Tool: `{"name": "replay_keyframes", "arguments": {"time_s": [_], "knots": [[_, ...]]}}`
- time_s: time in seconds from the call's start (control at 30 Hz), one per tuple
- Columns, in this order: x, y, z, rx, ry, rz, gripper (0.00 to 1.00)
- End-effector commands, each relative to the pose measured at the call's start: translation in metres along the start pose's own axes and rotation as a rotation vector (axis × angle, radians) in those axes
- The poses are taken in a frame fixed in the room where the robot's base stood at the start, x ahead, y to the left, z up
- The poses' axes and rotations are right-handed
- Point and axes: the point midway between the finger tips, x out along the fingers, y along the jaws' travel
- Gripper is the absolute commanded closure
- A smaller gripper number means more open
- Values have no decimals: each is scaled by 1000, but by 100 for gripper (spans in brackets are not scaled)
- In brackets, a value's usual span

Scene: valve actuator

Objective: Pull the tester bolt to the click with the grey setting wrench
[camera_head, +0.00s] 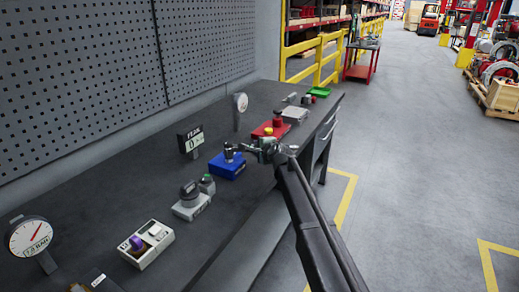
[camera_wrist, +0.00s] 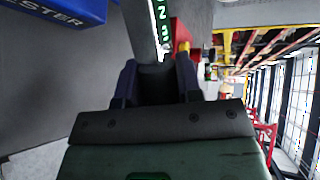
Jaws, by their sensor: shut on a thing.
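The blue tester block (camera_head: 226,166) sits on the dark bench; its lettered side also shows at the top left of the wrist view (camera_wrist: 60,12). A dark upright bolt piece (camera_head: 229,150) stands on top of it. My gripper (camera_head: 264,150) is just right of the tester, above the bench's front part. In the wrist view my gripper (camera_wrist: 158,75) is shut on the grey wrench (camera_wrist: 140,28), a grey bar with green characters on its side. The wrench runs from the jaws toward the tester. Whether its head sits on the bolt cannot be told.
A peak display (camera_head: 191,139) reading 0 stands behind the tester. A red block (camera_head: 270,130) lies close beyond my gripper. A grey unit with knobs (camera_head: 191,205) and a white box (camera_head: 146,244) stand nearer. Floor right of the bench is clear.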

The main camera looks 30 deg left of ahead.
Motion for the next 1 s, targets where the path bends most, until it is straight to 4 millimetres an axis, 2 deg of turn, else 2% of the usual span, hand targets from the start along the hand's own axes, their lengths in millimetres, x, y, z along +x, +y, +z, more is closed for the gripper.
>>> {"name": "replay_keyframes", "arguments": {"time_s": [0.7, 1.0], "knots": [[5, 12, -2, 1, 0, -1, 100], [-2, 15, 2, 19, 51, -5, 100]]}}
